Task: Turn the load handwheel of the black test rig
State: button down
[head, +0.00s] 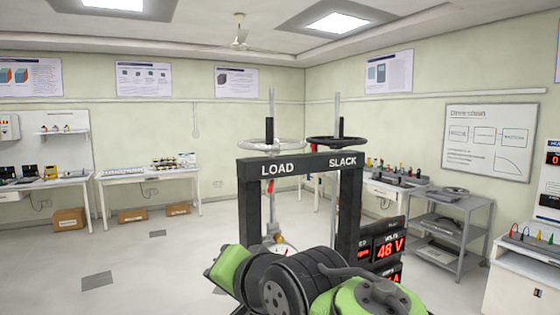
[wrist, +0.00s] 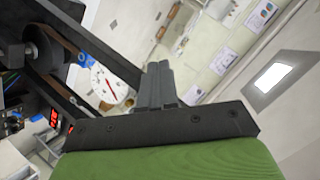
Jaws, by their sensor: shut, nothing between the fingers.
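The black test rig (head: 248,205) stands ahead in the head view, its top beam lettered LOAD and SLACK. The load handwheel (head: 288,143), with a pale grey rim, sits above the LOAD end on an upright rod. A black handwheel (head: 349,142) sits above the SLACK end. My gripper's fingers (wrist: 162,84) show in the wrist view, shut together with nothing between them. Beside them is a white dial (wrist: 112,86) with a red needle, apart from the fingertips as far as I can tell. In the head view my arm hides the rig's lower part and my gripper.
A red digital display (head: 390,247) reading 48 V stands right of the rig. A grey shelf trolley (head: 447,228) is further right, and a white cabinet (head: 515,285) at the right edge. White benches (head: 150,174) line the back wall. The floor at left is open.

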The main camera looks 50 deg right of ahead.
jog(key=s+d+r+m+t+h+p, duration=0.25)
jog(key=d+r+m, duration=0.25)
jog(key=d+r, duration=0.45)
jog(key=s+d+r+m+t+h+p, duration=0.15)
jog(key=s+d+r+m, duration=0.3)
jog(key=d+r, duration=0.5)
send_near(272, 132)
jog(key=w+d+f, duration=0.2)
jog(key=w+d, duration=0.1)
jog(key=d, duration=0.2)
jog(key=w, duration=0.1)
jog(key=w+a, duration=0.1)
jog(key=w+m, duration=0.1)
jog(key=shift+a+h, duration=0.3)
jog(key=shift+h, duration=0.1)
